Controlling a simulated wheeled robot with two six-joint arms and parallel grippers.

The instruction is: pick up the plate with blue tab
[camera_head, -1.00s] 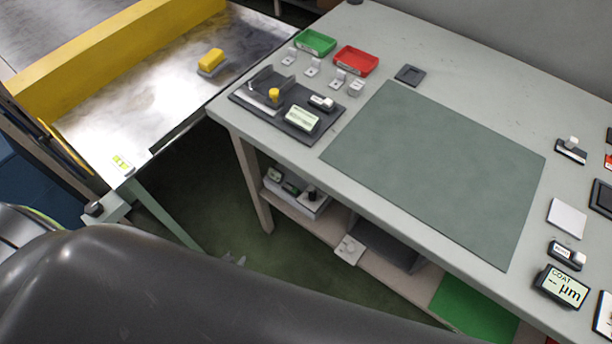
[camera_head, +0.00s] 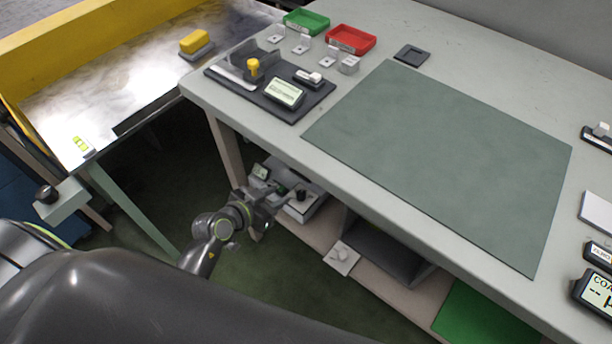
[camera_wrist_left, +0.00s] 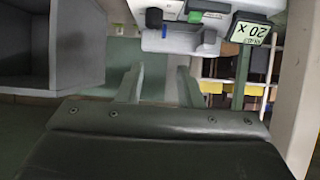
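I cannot make out a plate with a blue tab in either view. A small pale plate (camera_head: 342,258) with a raised knob lies on the lower shelf; no blue shows on it. My left gripper (camera_head: 268,208) is below the table's front edge, close to a white device (camera_head: 302,208) on that shelf. In the left wrist view its two fingers (camera_wrist_left: 159,86) stand apart with nothing between them. My right gripper is not in view.
The table (camera_head: 400,170) carries a bare green mat (camera_head: 440,150), a dark gauge board (camera_head: 262,99), green (camera_head: 306,22) and red (camera_head: 351,40) trays, and several small pale pieces. A conveyor (camera_head: 110,90) with a yellow wall is left. Table legs stand near my gripper.

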